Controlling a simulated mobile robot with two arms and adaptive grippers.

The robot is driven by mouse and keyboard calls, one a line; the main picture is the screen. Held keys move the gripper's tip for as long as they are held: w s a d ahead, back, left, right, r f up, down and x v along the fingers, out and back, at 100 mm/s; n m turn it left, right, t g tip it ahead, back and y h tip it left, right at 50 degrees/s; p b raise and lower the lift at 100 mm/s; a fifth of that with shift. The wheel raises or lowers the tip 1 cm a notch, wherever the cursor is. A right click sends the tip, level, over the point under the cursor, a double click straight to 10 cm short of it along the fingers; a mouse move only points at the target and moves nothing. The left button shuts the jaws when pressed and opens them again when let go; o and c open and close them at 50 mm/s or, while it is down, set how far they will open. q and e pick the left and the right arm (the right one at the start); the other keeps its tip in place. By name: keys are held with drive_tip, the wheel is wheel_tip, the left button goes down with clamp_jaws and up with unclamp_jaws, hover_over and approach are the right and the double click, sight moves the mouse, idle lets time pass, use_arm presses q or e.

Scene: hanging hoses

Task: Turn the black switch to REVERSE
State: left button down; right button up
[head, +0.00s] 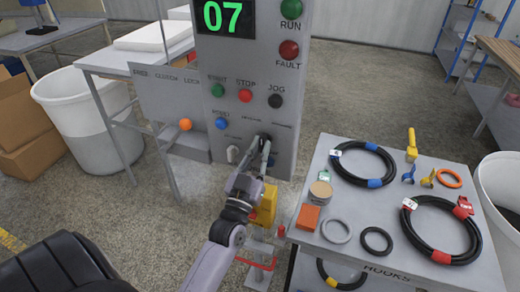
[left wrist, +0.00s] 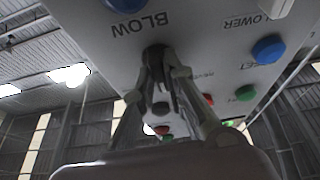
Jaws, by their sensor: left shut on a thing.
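The black switch (head: 264,138) sits low on the right side of the grey control panel (head: 240,60), with small labels above it that are too blurred to read surely. My left gripper (head: 266,150) reaches up to it from below and is shut on it. In the left wrist view the two fingers (left wrist: 160,75) close around the black switch (left wrist: 154,56), close to the panel face near the word BLOW. The fingers partly hide the switch, so I cannot tell its exact setting. My right gripper is in neither view.
A white-grey switch (head: 232,153) stands just left of the black one. Above are blue (head: 221,123), green, red and black buttons. A cart (head: 335,262) with hoses and fittings stands close on the right. A yellow object (head: 267,203) is behind my wrist.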

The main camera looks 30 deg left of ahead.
use_arm(q)
drive_tip(key=shift+r+y, duration=0.3)
drive_tip(key=shift+r, duration=0.2)
drive_tip(key=c, duration=1.7)
unclamp_jaws()
drive_tip(key=shift+w+a+f, duration=0.1)
drive_tip(key=shift+o, duration=0.3)
drive_tip(key=shift+f, duration=0.35)
drive_tip(key=v, duration=1.2)
drive_tip(key=shift+o, duration=0.3)
drive_tip(key=shift+r, duration=0.15)
